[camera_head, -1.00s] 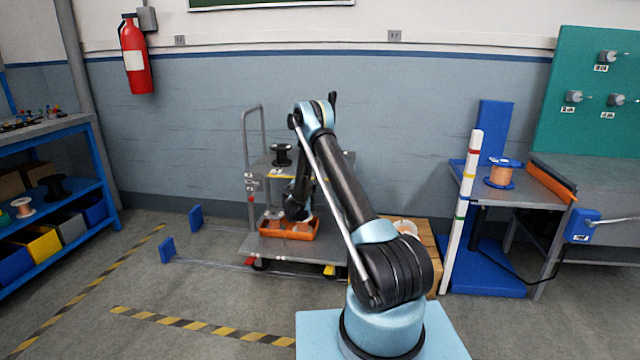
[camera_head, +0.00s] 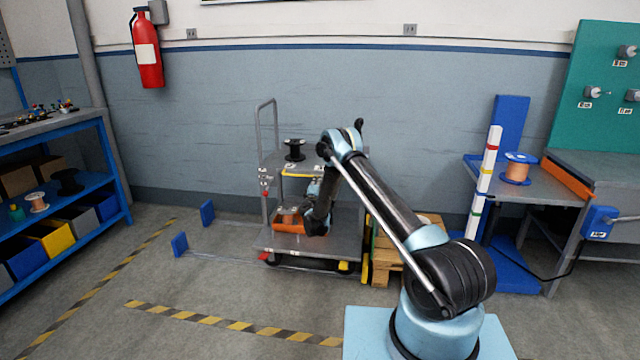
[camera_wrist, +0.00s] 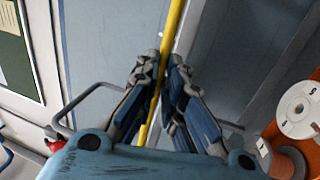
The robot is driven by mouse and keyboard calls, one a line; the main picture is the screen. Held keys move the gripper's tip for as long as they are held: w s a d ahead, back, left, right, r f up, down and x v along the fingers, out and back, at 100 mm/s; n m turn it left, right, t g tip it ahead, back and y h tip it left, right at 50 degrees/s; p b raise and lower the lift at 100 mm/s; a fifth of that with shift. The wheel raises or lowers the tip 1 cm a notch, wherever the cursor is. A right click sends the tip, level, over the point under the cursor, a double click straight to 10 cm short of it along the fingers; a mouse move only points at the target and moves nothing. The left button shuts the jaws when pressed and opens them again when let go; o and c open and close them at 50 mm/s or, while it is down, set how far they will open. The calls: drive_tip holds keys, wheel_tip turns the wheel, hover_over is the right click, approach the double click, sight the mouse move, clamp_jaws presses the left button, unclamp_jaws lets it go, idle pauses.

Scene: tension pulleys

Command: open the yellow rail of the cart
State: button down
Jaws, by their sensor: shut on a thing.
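The grey cart (camera_head: 342,240) stands by the wall, with two shelves and a tall loop handle at its left. The yellow rail (camera_head: 300,176) shows as a short bar along the front of the upper shelf, partly hidden by my arm. In the wrist view the yellow rail (camera_wrist: 173,35) runs steeply between my fingers. My gripper (camera_wrist: 166,70) is shut on it. In the head view my gripper (camera_head: 314,188) is small beside the rail, and its fingertips are hard to make out.
A black spool (camera_head: 294,148) stands on the upper shelf. An orange tray (camera_head: 288,226) sits on the lower shelf, partly behind my arm. Wooden crates (camera_head: 388,262) and a yellow upright strip (camera_head: 365,255) are right of the cart. Blue stops (camera_head: 180,245) stand on open floor left.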

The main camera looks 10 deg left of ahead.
drive_tip(key=shift+w+d, duration=0.25)
drive_tip(key=shift+d, duration=0.15)
drive_tip(key=c, duration=1.9)
unclamp_jaws()
drive_tip(key=shift+o, duration=1.1)
drive_tip(key=shift+s+a, duration=0.1)
drive_tip(key=shift+a, duration=0.05)
drive_tip(key=shift+s, duration=0.15)
drive_tip(key=v, duration=1.1)
drive_tip(key=shift+s+f, duration=0.25)
drive_tip(key=shift+s, duration=0.05)
drive_tip(key=shift+r, duration=0.1)
